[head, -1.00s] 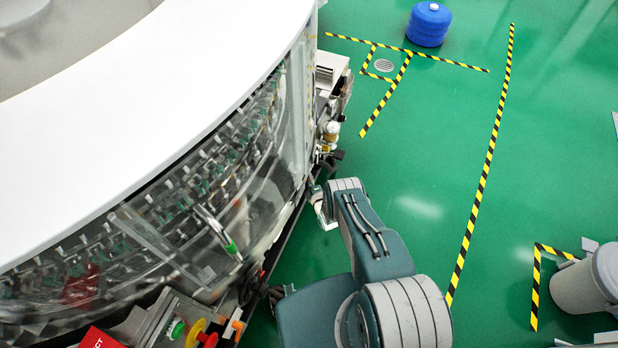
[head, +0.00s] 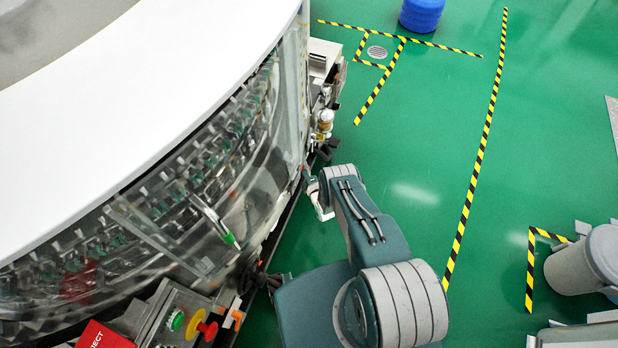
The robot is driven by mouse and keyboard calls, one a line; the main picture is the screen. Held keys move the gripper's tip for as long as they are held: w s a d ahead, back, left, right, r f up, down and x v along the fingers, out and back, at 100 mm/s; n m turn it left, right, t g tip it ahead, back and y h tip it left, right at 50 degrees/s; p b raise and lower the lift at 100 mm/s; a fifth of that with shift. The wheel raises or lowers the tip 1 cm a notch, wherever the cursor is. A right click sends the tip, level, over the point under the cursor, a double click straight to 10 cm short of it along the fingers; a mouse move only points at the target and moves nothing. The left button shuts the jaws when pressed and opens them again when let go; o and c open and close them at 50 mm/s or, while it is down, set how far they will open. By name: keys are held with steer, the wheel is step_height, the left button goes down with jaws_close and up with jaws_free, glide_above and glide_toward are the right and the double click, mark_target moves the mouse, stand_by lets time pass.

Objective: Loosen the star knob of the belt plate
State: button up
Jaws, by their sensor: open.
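The rotary washer (head: 130,130) fills the left, with a white curved top and a clear guard over rows of holders. Dark knob-like parts (head: 330,146) stick out of its right side, near the arm's end. They are too small for me to tell which is the star knob, and I cannot make out the belt plate. My gripper (head: 317,193) is at the far end of my arm, close beside the washer's lower right edge. It is small and partly hidden by my wrist. Nothing shows held in it, and I cannot tell whether it touches the machine.
A control panel (head: 180,338) with green, yellow and red buttons and a red sign (head: 103,336) stand at lower left. A blue drum (head: 422,14) is at the top. A grey bin (head: 590,262) stands at right. Green floor (head: 430,140) with striped tape is clear between.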

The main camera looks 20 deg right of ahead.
steer(key=s+d, duration=0.1)
steer(key=s, duration=1)
steer(key=shift+d, duration=0.3)
steer(key=shift+s, duration=0.1)
